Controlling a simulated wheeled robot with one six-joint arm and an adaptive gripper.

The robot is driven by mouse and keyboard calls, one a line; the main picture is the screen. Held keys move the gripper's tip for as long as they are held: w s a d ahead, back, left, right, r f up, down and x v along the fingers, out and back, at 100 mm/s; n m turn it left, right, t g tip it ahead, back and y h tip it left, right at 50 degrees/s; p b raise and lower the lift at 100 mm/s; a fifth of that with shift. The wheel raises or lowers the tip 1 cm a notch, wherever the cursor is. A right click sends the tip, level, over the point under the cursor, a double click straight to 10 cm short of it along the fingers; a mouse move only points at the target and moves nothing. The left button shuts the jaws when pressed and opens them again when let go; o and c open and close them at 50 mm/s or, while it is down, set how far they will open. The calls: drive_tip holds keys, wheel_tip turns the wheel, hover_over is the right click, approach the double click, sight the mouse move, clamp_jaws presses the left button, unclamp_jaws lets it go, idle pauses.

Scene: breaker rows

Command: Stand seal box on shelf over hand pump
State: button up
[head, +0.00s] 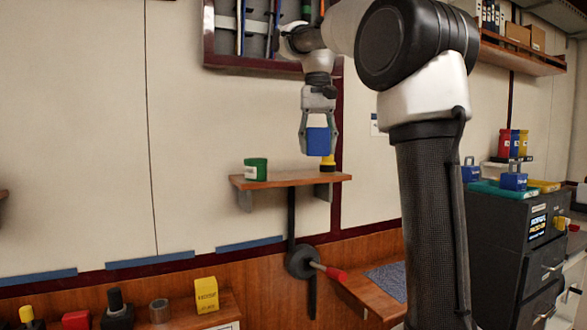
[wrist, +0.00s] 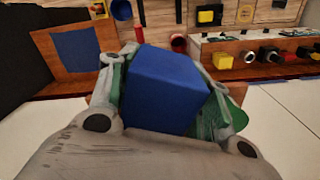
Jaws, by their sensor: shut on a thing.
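My gripper (head: 319,128) is shut on a blue box (head: 318,141) and holds it just above the right part of a small wooden wall shelf (head: 285,181). The box (wrist: 168,88) fills the middle of the wrist view between the two fingers (wrist: 165,95). I see no label on its visible faces. The hand pump (head: 301,261), a dark round body on a vertical bar with a red handle, is on the wall below the shelf. A gap shows between the box and the shelf top.
A green container (head: 256,169) stands at the shelf's left end. The shelf middle is clear. A wall cabinet (head: 245,62) hangs above. A lower ledge holds a yellow box (head: 206,295) and several other items.

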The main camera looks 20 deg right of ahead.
hover_over(295, 177)
drive_tip(key=f, duration=0.6)
drive_tip(key=shift+d+f, duration=0.1)
drive_tip(key=shift+d, duration=0.1)
drive_tip(key=shift+w+f, duration=0.25)
drive_tip(key=shift+f, duration=0.15)
drive_tip(key=shift+f, duration=0.1)
drive_tip(key=o, duration=1)
drive_tip(key=shift+o, duration=0.2)
wheel_tip(295, 177, up, 8)
